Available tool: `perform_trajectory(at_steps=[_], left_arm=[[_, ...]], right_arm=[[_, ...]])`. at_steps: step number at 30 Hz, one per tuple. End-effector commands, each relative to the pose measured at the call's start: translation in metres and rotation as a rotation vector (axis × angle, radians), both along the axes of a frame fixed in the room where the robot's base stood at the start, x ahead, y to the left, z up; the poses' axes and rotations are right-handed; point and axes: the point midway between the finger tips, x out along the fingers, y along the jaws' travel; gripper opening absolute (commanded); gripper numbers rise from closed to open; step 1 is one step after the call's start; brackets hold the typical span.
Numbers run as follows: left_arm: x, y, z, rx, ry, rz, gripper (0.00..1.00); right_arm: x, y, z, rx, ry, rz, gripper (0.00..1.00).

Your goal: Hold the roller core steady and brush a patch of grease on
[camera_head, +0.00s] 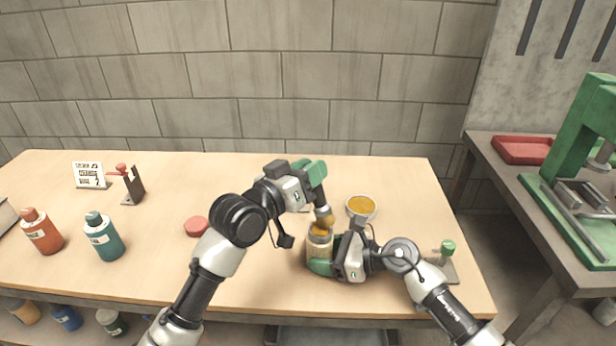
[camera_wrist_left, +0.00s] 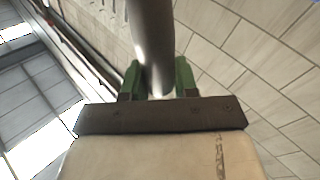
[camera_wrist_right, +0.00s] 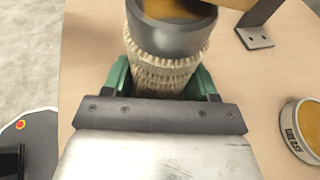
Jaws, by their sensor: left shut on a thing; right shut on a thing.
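The roller core (camera_head: 320,250) stands on the table, a pale mesh-wrapped cylinder with a dark grey collar, and yellow-orange grease shows at its top. My right gripper (camera_head: 322,266) is shut around it; the right wrist view shows the mesh (camera_wrist_right: 165,75) between the green fingers (camera_wrist_right: 163,80). My left gripper (camera_head: 316,172) is shut on the brush, whose grey handle (camera_wrist_left: 150,40) runs between its fingers (camera_wrist_left: 158,78). The brush (camera_head: 325,217) points down, its bristles at the core's top; exact contact is unclear. An open grease tin (camera_head: 361,207) sits right of the core, also in the right wrist view (camera_wrist_right: 302,130).
A red disc (camera_head: 196,226), red bottle (camera_head: 42,231), teal bottle (camera_head: 103,237), sign (camera_head: 90,174) and small stand (camera_head: 133,186) are at left. A green-knobbed stand (camera_head: 446,262) is near my right arm. A side bench holds a red tray (camera_head: 522,150) and green press (camera_head: 588,125).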

Motion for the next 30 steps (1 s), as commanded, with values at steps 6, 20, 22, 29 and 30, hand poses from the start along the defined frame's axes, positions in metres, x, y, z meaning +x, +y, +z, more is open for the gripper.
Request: perform_trajectory(at_steps=[6, 20, 22, 29, 30], left_arm=[[-0.001, 0.000, 0.030, -0.003, -0.004, 0.001, 0.05], [-0.002, 0.000, 0.071, -0.003, -0.005, 0.000, 0.05], [-0.002, 0.000, 0.075, -0.004, -0.004, 0.000, 0.05], [-0.002, 0.000, 0.079, -0.002, -0.002, 0.000, 0.05], [-0.002, 0.000, 0.079, -0.002, -0.002, 0.000, 0.05]], right_arm=[[0.000, 0.000, 0.000, 0.000, 0.000, 0.000, 0.45], [0.000, 0.000, 0.000, 0.000, 0.000, 0.000, 0.45], [0.000, 0.000, 0.000, 0.000, 0.000, 0.000, 0.45], [0.000, 0.000, 0.000, 0.000, 0.000, 0.000, 0.45], [0.000, 0.000, 0.000, 0.000, 0.000, 0.000, 0.45]])
